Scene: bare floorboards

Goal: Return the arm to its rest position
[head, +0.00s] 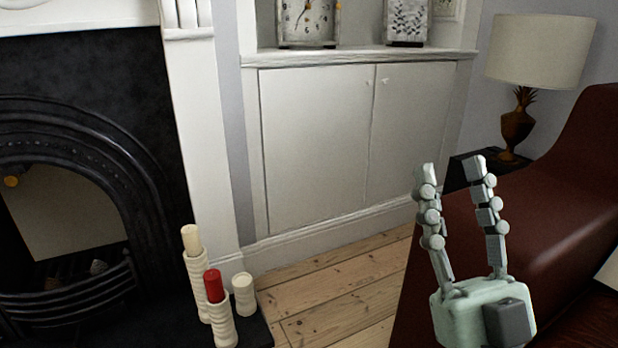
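My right gripper (452,168) is raised at the lower right of the head view, its two jointed fingers pointing up. The fingers are apart and nothing shows between them. In the picture it overlaps the dark red sofa (560,160) behind it. I cannot tell its exact distance from the sofa. My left gripper and arm are not in the frame.
A black fireplace (90,130) stands at left. Several candles, one red (214,286), stand on its hearth. A closed white cupboard (315,150) has a clock (307,20) on top. A lamp (540,50) stands at right. Bare floorboards (340,300) lie between hearth and sofa.

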